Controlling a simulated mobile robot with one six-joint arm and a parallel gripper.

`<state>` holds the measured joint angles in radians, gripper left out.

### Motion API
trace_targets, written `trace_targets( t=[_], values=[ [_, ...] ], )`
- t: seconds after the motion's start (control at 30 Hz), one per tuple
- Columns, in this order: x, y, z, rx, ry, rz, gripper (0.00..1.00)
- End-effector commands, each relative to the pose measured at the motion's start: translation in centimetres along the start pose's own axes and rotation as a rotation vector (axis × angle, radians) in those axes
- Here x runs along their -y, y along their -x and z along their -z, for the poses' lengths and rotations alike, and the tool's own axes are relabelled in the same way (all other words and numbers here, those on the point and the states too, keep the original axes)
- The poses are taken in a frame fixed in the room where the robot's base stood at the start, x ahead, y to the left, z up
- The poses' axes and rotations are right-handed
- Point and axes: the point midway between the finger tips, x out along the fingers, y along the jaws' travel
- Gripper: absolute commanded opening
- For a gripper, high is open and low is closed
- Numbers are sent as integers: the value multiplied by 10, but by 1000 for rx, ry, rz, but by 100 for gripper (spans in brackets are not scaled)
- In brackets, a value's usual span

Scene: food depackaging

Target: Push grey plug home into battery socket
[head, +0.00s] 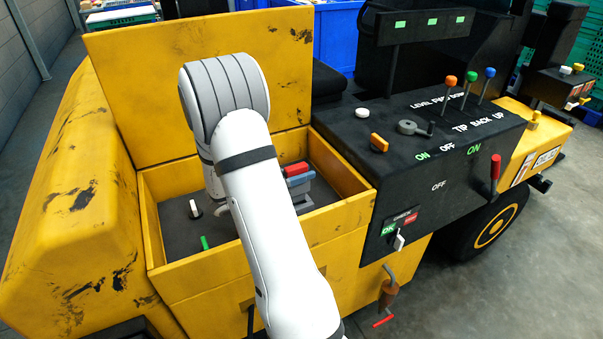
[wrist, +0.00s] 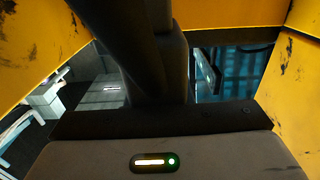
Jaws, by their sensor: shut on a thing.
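In the head view my arm reaches down into the open yellow battery compartment (head: 158,234) and hides most of my gripper. In the wrist view a large dark shape, apparently my gripper (wrist: 158,62) and what it holds, comes down from the top. It is shut; its fingertips cannot be made out. A grey-brown casing, probably the battery (wrist: 225,158), fills the bottom of that view. In the head view a stacked red, blue and grey connector (head: 299,180) shows just right of my arm. Whether plug and socket touch cannot be told; their joint is hidden.
Yellow walls surround the compartment, with a raised yellow lid (head: 130,110) behind. A white-topped post (head: 194,209) and a green piece (head: 204,243) stand left of my arm. A black control panel (head: 440,150) with levers is on the right.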

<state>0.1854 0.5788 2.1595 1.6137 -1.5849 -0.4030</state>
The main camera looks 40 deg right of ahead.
Motion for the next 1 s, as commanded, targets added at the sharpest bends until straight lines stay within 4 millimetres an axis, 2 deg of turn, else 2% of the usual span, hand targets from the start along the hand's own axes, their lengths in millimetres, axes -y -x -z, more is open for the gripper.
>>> trace_targets(
  t=[0.53,1.0],
  values=[
    [0,0,0,-1,-1,0,0],
    [0,0,-11,-1,0,0,0]
  ],
)
